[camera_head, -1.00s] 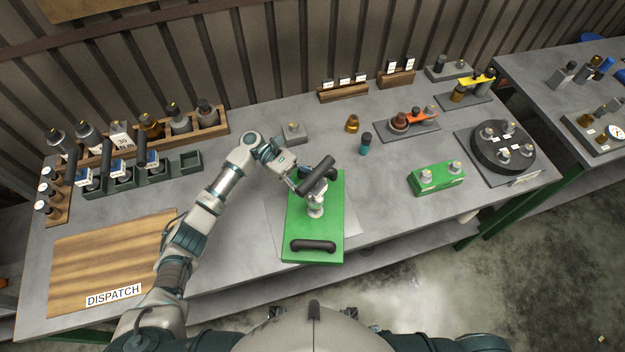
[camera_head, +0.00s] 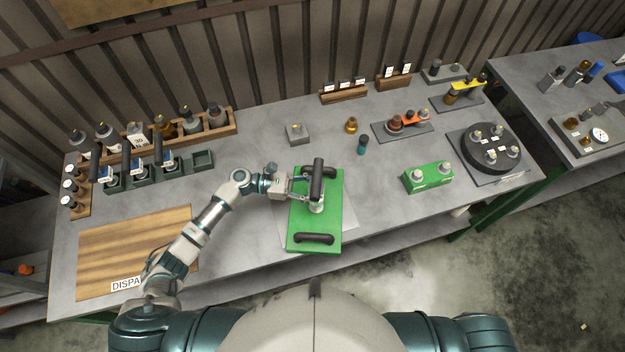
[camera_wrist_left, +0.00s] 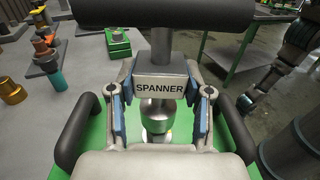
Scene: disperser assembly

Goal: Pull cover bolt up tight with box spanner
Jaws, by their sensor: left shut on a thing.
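The box spanner has a black crossbar handle (camera_head: 317,180) above a labelled grey block (camera_wrist_left: 160,87) and a round metal socket (camera_wrist_left: 157,112). It stands roughly upright over the green cover (camera_head: 330,222), which has black handles (camera_head: 314,238). My left gripper (camera_head: 303,191) is shut on the spanner; in the left wrist view its blue-padded fingers (camera_wrist_left: 158,100) flank the block. Below the socket a metal piece (camera_wrist_left: 157,137), apparently the cover bolt, partly shows; how far the socket sits over it is unclear. My right gripper (camera_wrist_left: 250,105) seems to show small and dark at the right of the wrist view.
A small grey block (camera_head: 297,134), a brass part (camera_head: 351,125) and a teal-and-black part (camera_head: 362,145) stand behind the cover. A green block (camera_head: 428,178) is to the right. Racks with bottles (camera_head: 190,125) and a wooden board (camera_head: 130,255) lie left.

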